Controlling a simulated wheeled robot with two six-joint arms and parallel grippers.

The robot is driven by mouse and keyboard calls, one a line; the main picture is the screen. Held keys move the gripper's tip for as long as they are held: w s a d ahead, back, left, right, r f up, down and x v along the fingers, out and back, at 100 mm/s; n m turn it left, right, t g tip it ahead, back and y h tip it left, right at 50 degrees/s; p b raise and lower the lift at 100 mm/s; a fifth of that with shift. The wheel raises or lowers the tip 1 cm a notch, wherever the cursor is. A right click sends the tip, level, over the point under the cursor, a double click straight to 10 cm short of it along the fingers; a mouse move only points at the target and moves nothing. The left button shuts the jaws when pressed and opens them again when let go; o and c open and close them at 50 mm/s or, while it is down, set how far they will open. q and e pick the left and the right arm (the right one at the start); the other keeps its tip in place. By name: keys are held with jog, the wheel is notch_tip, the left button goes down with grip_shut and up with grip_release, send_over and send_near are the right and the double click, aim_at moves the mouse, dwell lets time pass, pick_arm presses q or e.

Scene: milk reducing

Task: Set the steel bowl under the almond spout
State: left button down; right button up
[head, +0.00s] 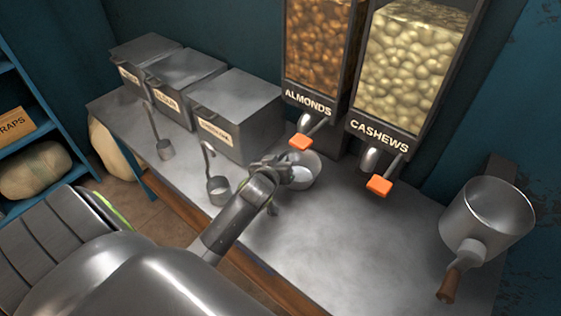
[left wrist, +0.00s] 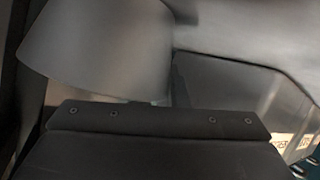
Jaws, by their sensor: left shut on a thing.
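The steel bowl (head: 304,172) is on or just above the metal counter, below and close to the almond dispenser. The almond spout (head: 303,139) with its orange lever hangs above the bowl's upper edge. My left gripper (head: 283,173) is at the bowl's left side, shut on it; the fingertips are partly hidden by the wrist. In the left wrist view a smooth grey curved wall, seemingly the bowl (left wrist: 100,50), fills the upper left beyond the dark gripper body. My right gripper is in neither view.
The cashew dispenser (head: 401,75) with its orange lever (head: 379,185) hangs to the right. A steel pot with a wooden handle (head: 487,218) is at far right. Lidded bins (head: 237,113) and two ladles (head: 218,190) stand left. The counter's front middle (head: 335,240) is clear.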

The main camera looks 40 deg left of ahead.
pick_arm(q)
jog(key=shift+f, duration=0.1)
jog(key=c, duration=1.5)
grip_release()
jog(key=shift+o, duration=0.2)
jog(key=v, duration=1.2)
jog(key=shift+p, duration=0.35)
